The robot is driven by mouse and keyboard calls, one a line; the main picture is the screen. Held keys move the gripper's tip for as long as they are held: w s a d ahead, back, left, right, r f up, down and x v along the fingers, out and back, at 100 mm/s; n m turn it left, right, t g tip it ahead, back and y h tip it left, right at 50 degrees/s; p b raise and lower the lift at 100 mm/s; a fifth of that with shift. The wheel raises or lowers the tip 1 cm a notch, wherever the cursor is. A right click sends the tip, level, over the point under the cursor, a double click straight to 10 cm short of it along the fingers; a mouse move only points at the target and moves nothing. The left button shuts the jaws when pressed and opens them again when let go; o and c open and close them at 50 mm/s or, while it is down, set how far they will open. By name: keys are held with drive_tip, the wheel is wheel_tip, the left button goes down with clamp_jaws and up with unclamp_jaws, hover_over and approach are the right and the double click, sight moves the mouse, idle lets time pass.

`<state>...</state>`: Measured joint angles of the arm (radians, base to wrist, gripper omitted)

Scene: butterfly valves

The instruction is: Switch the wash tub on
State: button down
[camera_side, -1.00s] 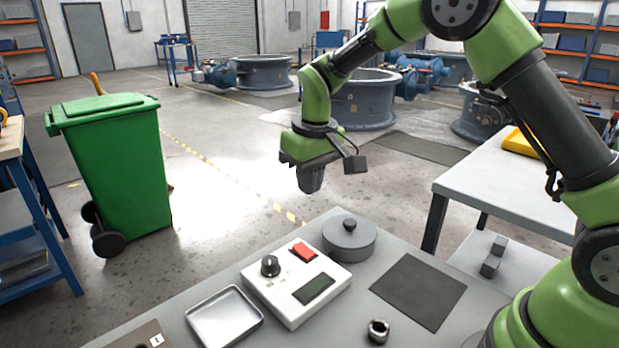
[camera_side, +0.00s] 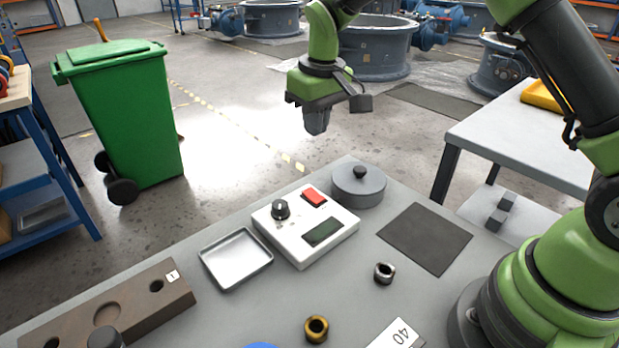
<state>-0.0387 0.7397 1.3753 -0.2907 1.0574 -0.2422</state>
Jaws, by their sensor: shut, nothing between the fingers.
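A white box (camera_side: 290,240) on the grey bench carries a black knob (camera_side: 281,209), a red switch (camera_side: 314,196) and a dark display (camera_side: 324,232). A round grey lidded pot (camera_side: 359,186) with a dark knob on top stands against its back right corner. No label shows which of these is the wash tub, and the switch's position is too small to tell. My gripper (camera_side: 317,130) points down in the air, above and apart from the box in the picture. It is shut and empty.
A shallow metal tray (camera_side: 236,258) lies left of the box. A dark mat (camera_side: 425,238), a steel ring (camera_side: 384,272) and a brass ring (camera_side: 317,329) lie to the right and front. A brown block with holes (camera_side: 130,303) is at front left. A green bin (camera_side: 125,115) stands beyond the bench.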

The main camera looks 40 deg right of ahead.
sight(312, 194)
drive_tip(key=f, duration=0.4)
drive_tip(key=w+f, duration=0.1)
drive_tip(key=f, duration=0.8)
drive_tip(key=shift+w+f, duration=0.3)
drive_tip(key=shift+f, duration=0.25)
drive_tip(key=shift+s+r, duration=0.35)
drive_tip(key=shift+s, duration=0.35)
drive_tip(key=shift+r, duration=0.1)
wheel_tip(312, 194, up, 14)
drive_tip(key=s, duration=0.1)
drive_tip(key=shift+s, duration=0.35)
